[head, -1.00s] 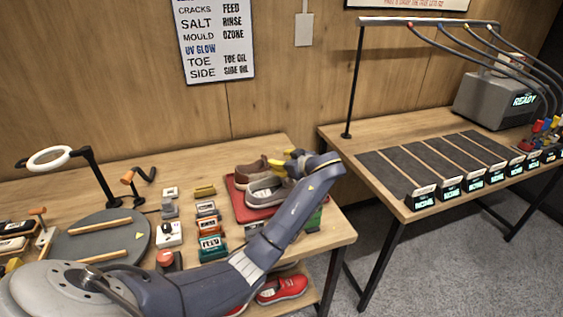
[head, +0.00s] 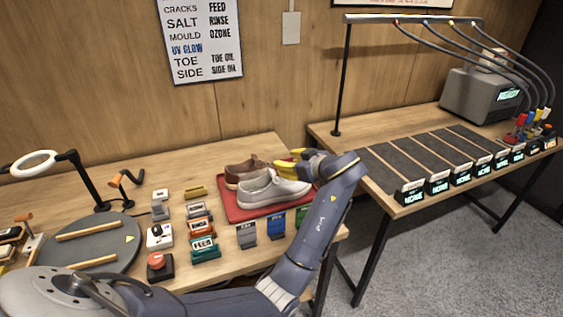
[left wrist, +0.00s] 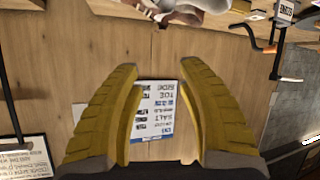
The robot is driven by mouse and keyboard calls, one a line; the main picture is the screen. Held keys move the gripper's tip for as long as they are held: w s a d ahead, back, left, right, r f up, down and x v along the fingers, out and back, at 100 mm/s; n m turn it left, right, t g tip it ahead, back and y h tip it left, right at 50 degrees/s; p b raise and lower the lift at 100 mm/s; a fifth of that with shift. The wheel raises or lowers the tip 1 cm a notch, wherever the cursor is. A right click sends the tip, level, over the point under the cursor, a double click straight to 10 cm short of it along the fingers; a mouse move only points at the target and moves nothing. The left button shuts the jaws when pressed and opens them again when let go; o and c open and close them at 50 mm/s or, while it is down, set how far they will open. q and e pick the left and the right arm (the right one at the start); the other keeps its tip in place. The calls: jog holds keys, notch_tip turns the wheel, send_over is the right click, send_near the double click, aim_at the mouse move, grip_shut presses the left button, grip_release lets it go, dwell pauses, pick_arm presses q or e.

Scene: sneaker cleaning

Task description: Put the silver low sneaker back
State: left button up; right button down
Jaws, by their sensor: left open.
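A silver-white low sneaker (head: 272,190) sits on a red tray (head: 240,211) on the left table. A brown shoe (head: 240,172) lies just behind it on the same tray. My left gripper (head: 287,160), with yellow fingers, is beyond the sneaker's toe end at the tray's back right. It is open, and nothing shows between its fingers in the left wrist view (left wrist: 156,78). Part of a shoe (left wrist: 205,8) shows at that view's top edge, apart from the fingertips. My right gripper is in neither view.
Small labelled blocks (head: 204,247) and a red button (head: 157,264) stand left of the tray. A round turntable (head: 85,255) and ring lamp (head: 40,163) are further left. The right table (head: 440,205) holds dark strips, labelled displays and a grey machine (head: 484,95).

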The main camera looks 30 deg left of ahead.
pick_arm(q)
jog(key=shift+v, duration=1)
